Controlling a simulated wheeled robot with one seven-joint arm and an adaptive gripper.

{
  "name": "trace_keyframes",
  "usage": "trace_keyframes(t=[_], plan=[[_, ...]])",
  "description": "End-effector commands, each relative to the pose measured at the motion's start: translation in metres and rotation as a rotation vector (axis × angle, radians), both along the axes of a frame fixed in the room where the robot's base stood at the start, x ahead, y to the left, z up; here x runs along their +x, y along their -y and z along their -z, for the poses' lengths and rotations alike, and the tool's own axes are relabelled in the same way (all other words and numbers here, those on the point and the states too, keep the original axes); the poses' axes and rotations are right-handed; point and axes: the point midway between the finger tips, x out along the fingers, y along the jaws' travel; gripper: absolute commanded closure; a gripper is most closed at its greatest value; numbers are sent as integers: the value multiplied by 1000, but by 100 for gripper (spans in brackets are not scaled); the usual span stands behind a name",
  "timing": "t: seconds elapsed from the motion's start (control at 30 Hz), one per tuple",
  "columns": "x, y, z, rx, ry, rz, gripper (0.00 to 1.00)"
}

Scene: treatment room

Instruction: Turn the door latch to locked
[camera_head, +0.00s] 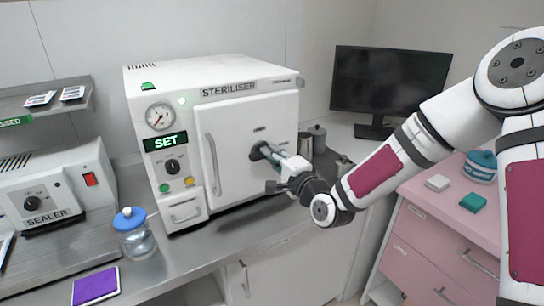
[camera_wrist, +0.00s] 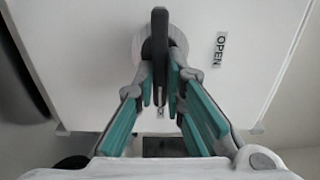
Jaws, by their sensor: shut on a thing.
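The white steriliser (camera_head: 222,145) stands on the counter with its door (camera_head: 242,165) shut. The dark door latch shows in the wrist view (camera_wrist: 160,40) as a bar on a round hub, lined up with the picture's vertical. An OPEN label (camera_wrist: 220,49) is on the door to the right of the latch. My gripper (camera_head: 270,157) is at the latch on the right part of the door. In the wrist view its teal-padded fingers (camera_wrist: 160,85) close on the latch from both sides. In the head view the fingers and my wrist hide most of the latch.
A display reading SET (camera_head: 166,142) and a gauge (camera_head: 160,117) are on the steriliser's front. A blue-lidded jar (camera_head: 134,240) and a purple pad (camera_head: 96,285) stand front left. A sealer (camera_head: 50,185) is at the left. Pink drawers (camera_head: 440,250) and a monitor (camera_head: 388,82) are at the right.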

Motion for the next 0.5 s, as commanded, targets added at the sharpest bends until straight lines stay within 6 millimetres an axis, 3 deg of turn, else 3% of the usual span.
trace_keyframes(t=[0.03,0.07,0.13,0.5], plan=[[0,1,1,1,-3,2,100],[0,1,1,1,-3,2,82],[0,1,1,1,-3,2,69],[-3,2,1,-1,-2,1,69]])
